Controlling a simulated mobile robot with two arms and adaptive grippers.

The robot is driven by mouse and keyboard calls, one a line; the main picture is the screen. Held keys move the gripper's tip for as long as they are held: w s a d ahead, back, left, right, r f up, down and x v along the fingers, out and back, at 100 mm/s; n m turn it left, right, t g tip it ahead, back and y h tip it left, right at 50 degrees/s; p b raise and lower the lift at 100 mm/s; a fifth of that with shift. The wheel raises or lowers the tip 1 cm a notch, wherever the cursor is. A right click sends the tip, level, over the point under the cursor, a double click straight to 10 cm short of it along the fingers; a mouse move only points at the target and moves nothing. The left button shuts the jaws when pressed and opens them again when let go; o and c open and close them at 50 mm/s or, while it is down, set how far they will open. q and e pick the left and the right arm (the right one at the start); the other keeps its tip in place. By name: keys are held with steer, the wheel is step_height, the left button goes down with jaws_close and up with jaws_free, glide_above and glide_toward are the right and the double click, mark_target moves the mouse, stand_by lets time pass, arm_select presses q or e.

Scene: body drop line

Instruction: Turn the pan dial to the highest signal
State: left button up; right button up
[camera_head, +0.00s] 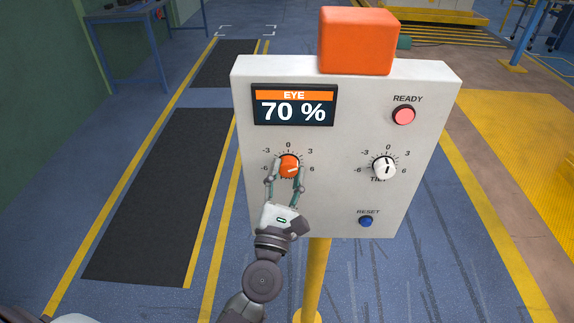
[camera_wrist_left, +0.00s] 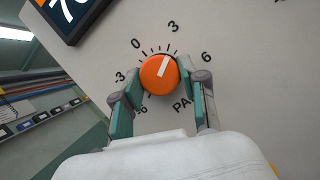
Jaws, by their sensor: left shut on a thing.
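The orange pan dial (camera_head: 288,164) is on the left of the grey control panel (camera_head: 345,105). My left gripper (camera_head: 286,176) is shut on it, one finger on each side, and hides part of its PAN label. In the left wrist view the dial (camera_wrist_left: 157,76) sits between the fingertips (camera_wrist_left: 160,82). Its white mark points near the 3, slightly towards the 6. The screen (camera_head: 293,106) reads EYE 70 %. My right gripper is not in view.
The white tilt dial (camera_head: 384,167) is on the right of the panel, between the READY light (camera_head: 404,115), which looks pinkish red, and the blue RESET button (camera_head: 366,221). An orange box (camera_head: 358,41) is on top. A yellow post (camera_head: 315,275) stands below.

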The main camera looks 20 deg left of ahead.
arm_select(q)
steer(key=shift+m+h+p, duration=0.5)
steer(key=shift+m+p, duration=0.25)
steer(key=shift+m, duration=0.35)
steer(key=o, duration=1.1)
steer(key=shift+o, duration=0.2)
steer(key=shift+s, duration=0.1)
steer(key=v, duration=1.2)
